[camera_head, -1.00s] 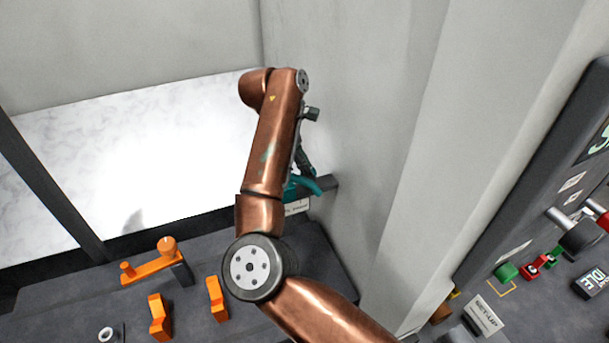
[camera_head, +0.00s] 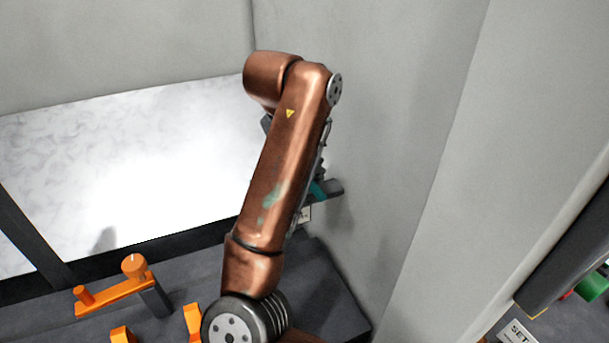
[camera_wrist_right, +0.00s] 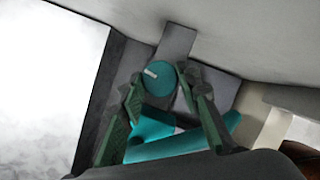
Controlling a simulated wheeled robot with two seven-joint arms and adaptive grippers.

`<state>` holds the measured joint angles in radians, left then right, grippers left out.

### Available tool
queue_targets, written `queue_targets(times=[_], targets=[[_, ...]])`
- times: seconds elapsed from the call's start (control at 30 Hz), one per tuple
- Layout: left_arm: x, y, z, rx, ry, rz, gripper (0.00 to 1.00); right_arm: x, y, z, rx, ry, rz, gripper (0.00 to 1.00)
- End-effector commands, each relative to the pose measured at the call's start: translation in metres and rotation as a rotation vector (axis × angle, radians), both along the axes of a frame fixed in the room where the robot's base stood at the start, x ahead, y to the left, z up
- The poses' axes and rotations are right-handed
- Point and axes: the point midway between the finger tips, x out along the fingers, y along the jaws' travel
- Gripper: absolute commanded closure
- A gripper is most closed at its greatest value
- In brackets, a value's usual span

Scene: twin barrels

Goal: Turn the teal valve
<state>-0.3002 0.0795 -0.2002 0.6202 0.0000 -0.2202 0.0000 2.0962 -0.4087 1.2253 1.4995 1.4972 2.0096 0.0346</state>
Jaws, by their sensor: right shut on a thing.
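The teal valve (camera_wrist_right: 160,79) is in the middle of the right wrist view, with a round knob that bears a pale mark and teal arms below it. My right gripper (camera_wrist_right: 161,84) has its green-padded fingers on either side of the valve, shut on it. In the head view only a small bit of the teal valve (camera_head: 318,189) shows beside my copper right arm, which hides the rest and most of the gripper. My left gripper is in neither view.
An orange handle (camera_head: 116,294) and other orange parts stand on the dark panel at the lower left. A grey wall (camera_head: 400,120) rises close to the right of my arm. A bright marbled surface (camera_head: 60,170) lies at left. A green knob (camera_head: 591,285) shows at the right edge.

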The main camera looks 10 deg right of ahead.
Motion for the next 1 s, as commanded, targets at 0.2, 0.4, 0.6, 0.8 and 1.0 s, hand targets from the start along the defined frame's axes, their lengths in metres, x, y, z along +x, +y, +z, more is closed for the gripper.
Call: queue_targets(times=[0.2,0.4,0.6,0.8,1.0], targets=[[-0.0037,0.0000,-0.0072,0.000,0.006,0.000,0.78,0.0000,-0.0009,0.0005,0.000,-0.004,0.119,0.93],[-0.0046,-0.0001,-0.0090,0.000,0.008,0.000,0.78,-0.0004,-0.0012,0.0012,-0.001,-0.003,0.181,0.93],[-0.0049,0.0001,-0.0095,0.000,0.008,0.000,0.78,-0.0005,-0.0014,0.0016,-0.002,-0.004,0.202,0.93],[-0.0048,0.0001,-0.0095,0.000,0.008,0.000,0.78,-0.0004,-0.0013,0.0019,-0.003,-0.004,0.205,0.93],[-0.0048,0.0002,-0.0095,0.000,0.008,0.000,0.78,-0.0004,-0.0013,0.0019,-0.003,-0.004,0.204,0.66]])
